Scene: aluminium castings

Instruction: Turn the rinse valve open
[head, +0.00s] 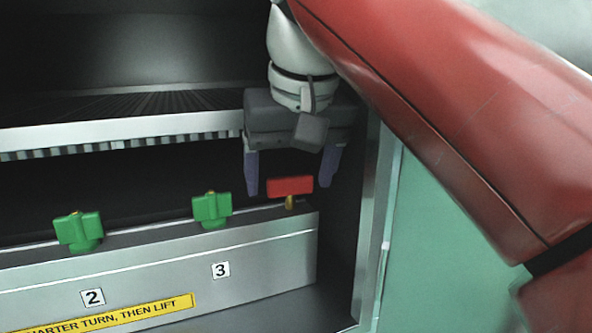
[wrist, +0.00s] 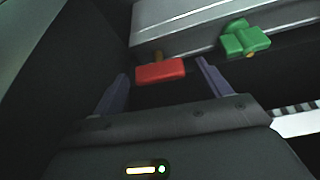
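The valve with a red bar handle (head: 290,186) stands on a brass stem at the right end of a grey metal block. It also shows in the wrist view (wrist: 160,71), between the fingertips. My gripper (head: 292,185) points down over this handle with its two purple fingers spread, one on each side. In the wrist view the fingers (wrist: 162,71) are apart, with dark gaps beside the handle. Whether a finger touches the handle cannot be told. No label marks the red handle as the rinse valve.
Two green handles (head: 78,231) (head: 211,209) stand left along the grey block (head: 160,262), above labels 2 and 3. A slatted shelf edge (head: 120,133) lies behind and above. The cabinet's right wall (head: 378,220) is close to my gripper.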

